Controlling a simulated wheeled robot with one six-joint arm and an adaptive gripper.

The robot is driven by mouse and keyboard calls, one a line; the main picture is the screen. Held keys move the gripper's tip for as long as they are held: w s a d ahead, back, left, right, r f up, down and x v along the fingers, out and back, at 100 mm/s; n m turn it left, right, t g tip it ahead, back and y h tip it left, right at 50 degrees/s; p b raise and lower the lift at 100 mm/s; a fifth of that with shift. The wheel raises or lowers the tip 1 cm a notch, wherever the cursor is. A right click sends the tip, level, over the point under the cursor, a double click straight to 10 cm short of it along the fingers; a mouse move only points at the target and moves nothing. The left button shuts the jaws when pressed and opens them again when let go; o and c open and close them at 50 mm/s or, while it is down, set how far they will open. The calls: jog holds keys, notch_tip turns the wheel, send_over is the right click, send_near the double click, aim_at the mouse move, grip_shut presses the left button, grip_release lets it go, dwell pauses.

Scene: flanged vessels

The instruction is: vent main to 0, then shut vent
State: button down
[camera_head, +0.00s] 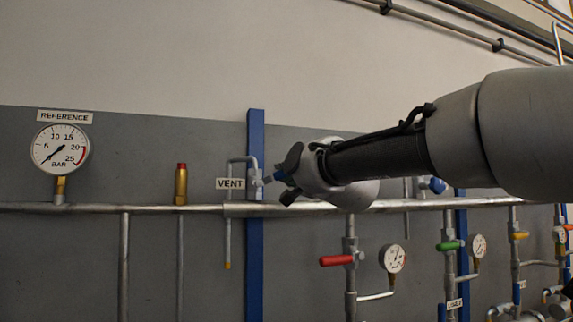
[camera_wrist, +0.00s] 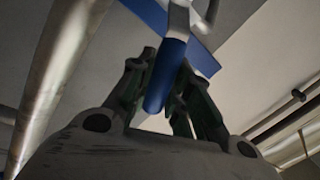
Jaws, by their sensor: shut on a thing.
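The vent valve (camera_head: 256,178) sits on a thin bent pipe beside the VENT label (camera_head: 230,184), in front of a blue post. My gripper (camera_head: 286,182) is at its right, shut on the blue vent handle (camera_head: 279,175). The wrist view shows the blue handle (camera_wrist: 165,78) between the two dark fingers of my gripper (camera_wrist: 163,90). The handle's exact angle is hard to tell. The REFERENCE gauge (camera_head: 60,149) stands on the main pipe (camera_head: 150,208) at the left. Its needle points lower left, at about the 0 end of the scale.
A brass fitting with a red top (camera_head: 181,184) stands on the main pipe. Below and right are a red handle (camera_head: 336,260), a green handle (camera_head: 448,246), a yellow handle (camera_head: 520,236) and small gauges (camera_head: 393,258).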

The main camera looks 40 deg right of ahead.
jog(key=shift+s+d+f+m+h, duration=0.1)
jog(key=shift+f+m+h, duration=0.2)
jog(key=shift+f+m, duration=0.5)
jog(key=shift+w+d+f+m+h, duration=0.15)
jog(key=shift+f+m+h, duration=0.2)
jog(key=shift+m, duration=0.8)
jog(key=shift+s+d+f+m+h, duration=0.15)
jog(key=shift+f+m+h, duration=0.1)
jog(key=shift+f+m, duration=0.55)
jog(key=shift+r+m, duration=0.1)
jog(key=shift+m, duration=0.15)
jog(key=c, duration=1.3)
grip_release()
jog(key=shift+r, duration=0.1)
jog(key=shift+a, duration=0.1)
jog(key=v, duration=1.2)
